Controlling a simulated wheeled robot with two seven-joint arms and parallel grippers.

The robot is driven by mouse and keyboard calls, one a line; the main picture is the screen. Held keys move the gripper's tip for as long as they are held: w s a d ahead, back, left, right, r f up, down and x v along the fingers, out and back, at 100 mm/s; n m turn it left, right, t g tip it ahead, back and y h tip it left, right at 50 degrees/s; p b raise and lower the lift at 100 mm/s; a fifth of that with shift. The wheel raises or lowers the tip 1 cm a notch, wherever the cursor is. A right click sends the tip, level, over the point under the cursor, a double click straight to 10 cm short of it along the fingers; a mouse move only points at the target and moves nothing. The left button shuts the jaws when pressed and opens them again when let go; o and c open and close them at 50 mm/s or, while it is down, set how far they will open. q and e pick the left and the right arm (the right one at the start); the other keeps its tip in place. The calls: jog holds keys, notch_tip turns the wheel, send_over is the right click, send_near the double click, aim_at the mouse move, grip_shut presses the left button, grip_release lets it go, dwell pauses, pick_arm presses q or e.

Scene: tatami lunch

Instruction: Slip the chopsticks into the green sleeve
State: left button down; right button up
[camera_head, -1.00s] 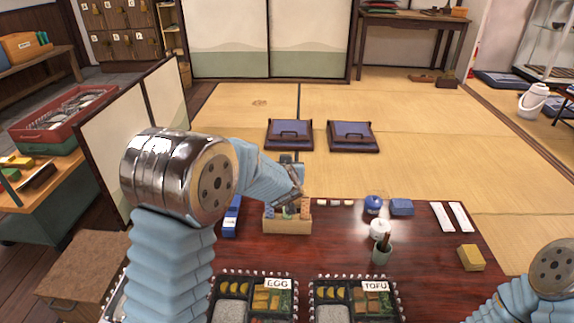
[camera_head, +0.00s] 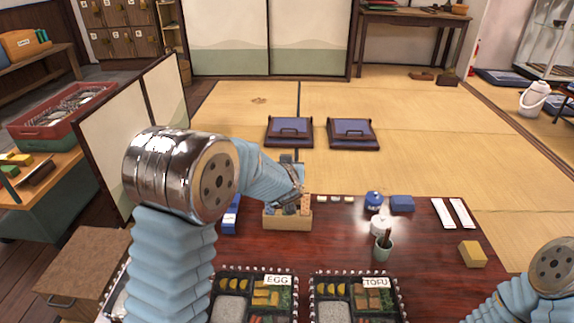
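My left gripper (camera_head: 291,208) is at the wooden box (camera_head: 288,224) on the table, its tip at or just inside the top opening. The arm hides most of the box's contents, and I cannot tell whether the fingers are open or shut. No green sleeve can be made out clearly. A pale green cup (camera_head: 383,252) with dark sticks in it stands right of centre; whether these are the chopsticks I cannot tell. Two white paper strips (camera_head: 452,213) lie at the back right. My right arm shows at the lower right, but its gripper is outside the view.
Two bento boxes labelled EGG (camera_head: 254,296) and TOFU (camera_head: 355,298) lie at the front. A white pot (camera_head: 379,227), a blue jar (camera_head: 374,199), a blue box (camera_head: 402,203) and a yellow block (camera_head: 472,254) stand to the right. The table's middle is mostly clear.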

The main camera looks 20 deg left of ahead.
pick_arm(q)
jog(key=shift+f, duration=0.3)
jog(key=c, duration=1.1)
grip_release()
jog(key=shift+o, duration=0.2)
jog(key=o, duration=0.4)
